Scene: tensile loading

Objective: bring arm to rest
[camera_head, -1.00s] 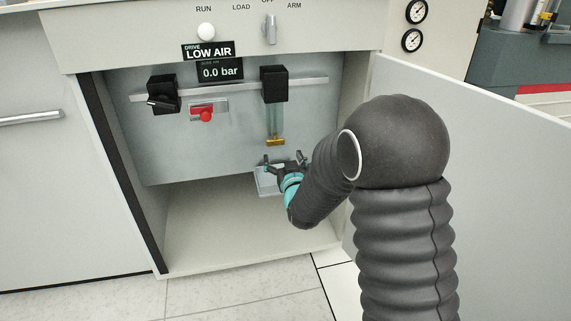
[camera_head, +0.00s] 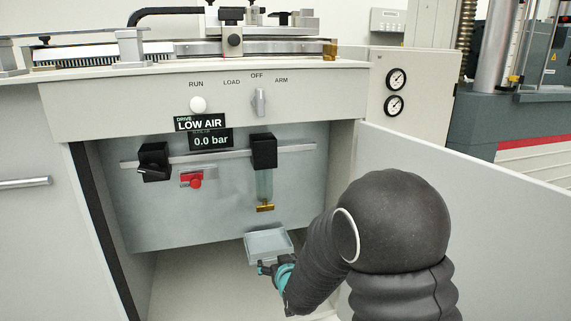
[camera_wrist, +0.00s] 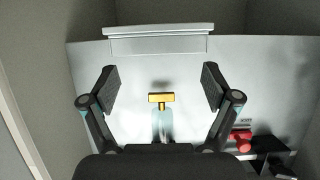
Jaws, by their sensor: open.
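My gripper (camera_head: 270,272) is low inside the open cabinet, in front of the shallow grey tray (camera_head: 268,245) below the filter bowl. Its two dark fingers are spread wide in the wrist view (camera_wrist: 158,86), with nothing between the pads. The brass fitting (camera_head: 265,207) under the clear bowl (camera_head: 264,185) appears beyond the gap between the fingers in the wrist view (camera_wrist: 160,98), apart from them. My dark sleeved arm reaches in from the lower right and hides part of the cabinet floor.
The open cabinet door (camera_head: 470,190) stands to the right of my arm. A black knob (camera_head: 153,163) and red button (camera_head: 194,180) sit left of the bowl. The display (camera_head: 210,139) reads 0.0 bar, under a LOW AIR sign (camera_head: 200,123). The selector (camera_head: 260,102) is above.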

